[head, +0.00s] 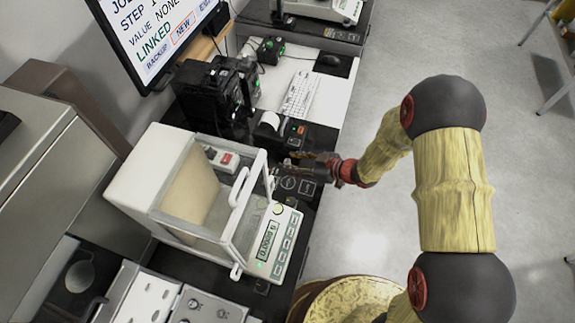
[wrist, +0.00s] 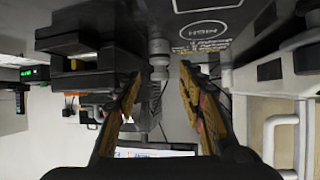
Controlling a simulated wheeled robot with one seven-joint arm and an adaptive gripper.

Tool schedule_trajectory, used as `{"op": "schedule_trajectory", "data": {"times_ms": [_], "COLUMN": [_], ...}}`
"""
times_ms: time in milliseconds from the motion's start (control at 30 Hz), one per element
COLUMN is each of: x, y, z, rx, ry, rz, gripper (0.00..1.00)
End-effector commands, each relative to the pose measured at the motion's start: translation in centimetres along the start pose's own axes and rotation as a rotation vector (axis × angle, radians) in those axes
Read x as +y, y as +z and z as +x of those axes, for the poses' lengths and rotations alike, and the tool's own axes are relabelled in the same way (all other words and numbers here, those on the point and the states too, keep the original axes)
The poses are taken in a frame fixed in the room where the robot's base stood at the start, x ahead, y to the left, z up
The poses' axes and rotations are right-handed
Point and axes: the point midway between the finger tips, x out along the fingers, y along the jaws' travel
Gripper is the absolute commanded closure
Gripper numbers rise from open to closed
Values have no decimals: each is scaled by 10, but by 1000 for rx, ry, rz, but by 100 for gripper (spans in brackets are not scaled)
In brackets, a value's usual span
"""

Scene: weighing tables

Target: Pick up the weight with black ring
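In the wrist view, which appears upside down, a small grey metal weight (wrist: 158,62) stands on the dark table top, beyond the fingertips and roughly in line with the gap between them. I cannot make out a black ring on it. A second small grey object, perhaps another weight (wrist: 226,76), is partly hidden behind the right finger. My gripper (wrist: 161,78) is open, with nothing between its fingers. In the head view my gripper (head: 308,161) is low over the dark table, right of the glass balance case, and no weight can be clearly made out there.
The balance (head: 274,240) with its glass draft shield stands close to my gripper; its door handle shows in the wrist view (wrist: 272,135). A black printer (head: 296,130), a keyboard (head: 299,94) and black equipment (head: 213,95) stand behind. Floor lies right of the table.

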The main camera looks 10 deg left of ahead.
Motion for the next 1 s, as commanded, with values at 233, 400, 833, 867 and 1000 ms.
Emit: {"op": "schedule_trajectory", "data": {"times_ms": [233,400,833,867,1000], "x": [0,0,0,0,0], "y": [0,0,0,0,0], "z": [0,-1,-1,-1,-1], "rx": [0,0,0,0,1], "ry": [0,0,0,0,1], "rz": [0,0,1,1,0], "gripper": [70,80,100,100,100]}}
